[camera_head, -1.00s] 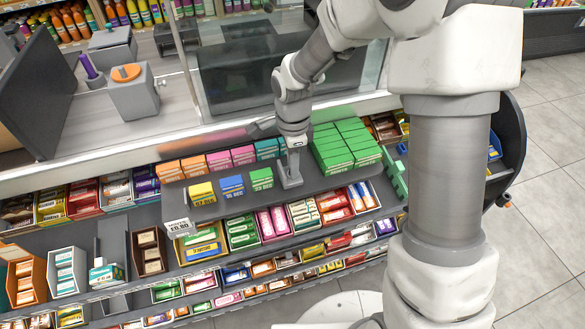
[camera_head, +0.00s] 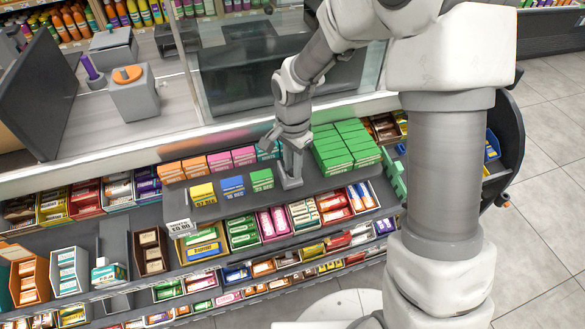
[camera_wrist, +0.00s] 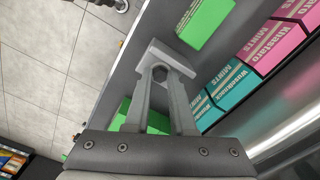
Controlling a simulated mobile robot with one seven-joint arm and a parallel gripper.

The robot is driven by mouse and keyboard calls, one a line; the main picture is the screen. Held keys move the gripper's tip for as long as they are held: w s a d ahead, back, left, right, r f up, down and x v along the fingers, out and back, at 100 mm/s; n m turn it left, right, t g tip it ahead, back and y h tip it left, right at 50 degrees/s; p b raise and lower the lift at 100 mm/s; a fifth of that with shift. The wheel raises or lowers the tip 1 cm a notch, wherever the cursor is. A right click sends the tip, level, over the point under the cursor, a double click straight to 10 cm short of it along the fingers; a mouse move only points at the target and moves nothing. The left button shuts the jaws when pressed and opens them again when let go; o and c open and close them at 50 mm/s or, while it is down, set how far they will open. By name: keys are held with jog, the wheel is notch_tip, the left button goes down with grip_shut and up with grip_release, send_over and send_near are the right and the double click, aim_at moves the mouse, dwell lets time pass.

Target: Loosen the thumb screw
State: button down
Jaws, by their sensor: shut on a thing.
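My gripper (camera_wrist: 160,72) is shut on the thumb screw (camera_wrist: 160,74), a small grey six-sided piece between the two fingers in the wrist view. A light grey bar lies across just beyond the fingertips; I cannot tell its exact join to the screw. In the head view my gripper (camera_head: 291,150) is at the top of a grey upright bracket (camera_head: 290,177), which stands on the dark shelf between small boxes and the green stack. The screw itself is too small and covered to see there.
A stack of green boxes (camera_head: 345,147) stands close on the right of the bracket. Orange, pink and teal boxes line the back, with yellow (camera_head: 203,194), blue (camera_head: 232,186) and green (camera_head: 261,180) boxes on the left. Candy trays fill the lower shelves.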

jog(key=shift+n, duration=0.3)
jog(key=n, duration=0.3)
jog(key=shift+p, duration=0.35)
jog(key=c, duration=1)
grip_release()
jog(key=shift+c, duration=0.2)
jog(key=shift+r, duration=0.15)
jog(key=shift+r+p, duration=1.75)
jog(key=shift+r, duration=0.65)
